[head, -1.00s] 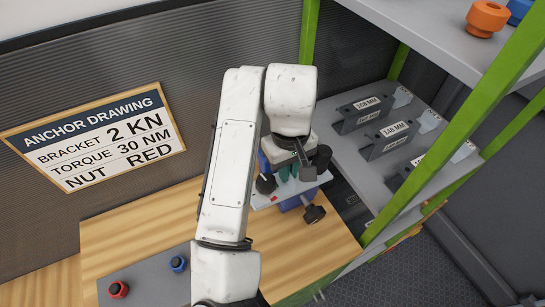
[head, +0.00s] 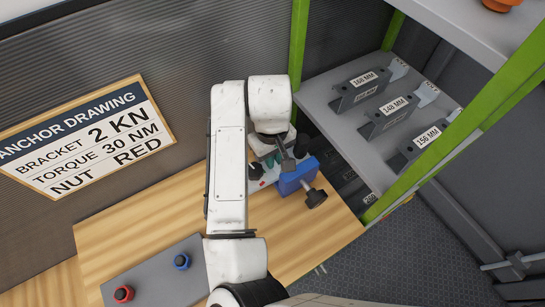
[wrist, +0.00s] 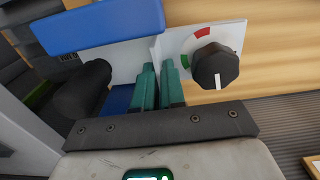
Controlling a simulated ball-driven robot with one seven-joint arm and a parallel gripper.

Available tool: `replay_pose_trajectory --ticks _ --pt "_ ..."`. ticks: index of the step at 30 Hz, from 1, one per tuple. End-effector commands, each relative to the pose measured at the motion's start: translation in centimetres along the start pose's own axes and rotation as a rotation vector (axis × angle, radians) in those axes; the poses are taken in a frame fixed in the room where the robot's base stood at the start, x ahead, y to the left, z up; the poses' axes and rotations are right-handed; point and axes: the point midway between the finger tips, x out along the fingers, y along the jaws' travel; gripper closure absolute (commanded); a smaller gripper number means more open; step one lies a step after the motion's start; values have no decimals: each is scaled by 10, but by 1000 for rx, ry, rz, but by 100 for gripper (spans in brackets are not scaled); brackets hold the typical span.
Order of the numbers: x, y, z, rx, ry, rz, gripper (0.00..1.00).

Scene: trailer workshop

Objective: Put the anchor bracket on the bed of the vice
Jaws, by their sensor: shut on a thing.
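The plate carries a black dial knob (wrist: 215,66) with red and green marks. It also shows below my gripper (head: 273,158) in the head view, partly hidden by my arm. The blue vice (head: 297,176) stands on the bench with a black handle (head: 316,197). In the wrist view a blue vice block (wrist: 100,25) overlaps the plate. The plate is low beside this block; whether it touches the bed is hidden.
A shelf (head: 325,98) at right holds grey labelled parts (head: 392,118), with green posts (head: 299,45) close to the vice. A grey panel with red (head: 123,294) and blue (head: 181,261) knobs lies on the wooden bench (head: 120,235). An anchor drawing sign (head: 90,140) is on the wall.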

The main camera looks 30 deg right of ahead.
Motion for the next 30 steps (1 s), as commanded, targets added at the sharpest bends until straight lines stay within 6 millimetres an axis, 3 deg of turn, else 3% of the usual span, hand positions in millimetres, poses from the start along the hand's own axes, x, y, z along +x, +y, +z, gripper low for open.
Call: replay_pose_trajectory --ticks 4,10,11,18,26,30 --pt "11 -1 0 -1 0 0 100" --pt "12 -1 0 0 1 0 100" --pt "12 0 0 0 0 0 87" --pt "12 0 0 0 1 0 65" --pt "11 0 0 0 1 0 65" --pt "0 0 -1 1 3 0 65"
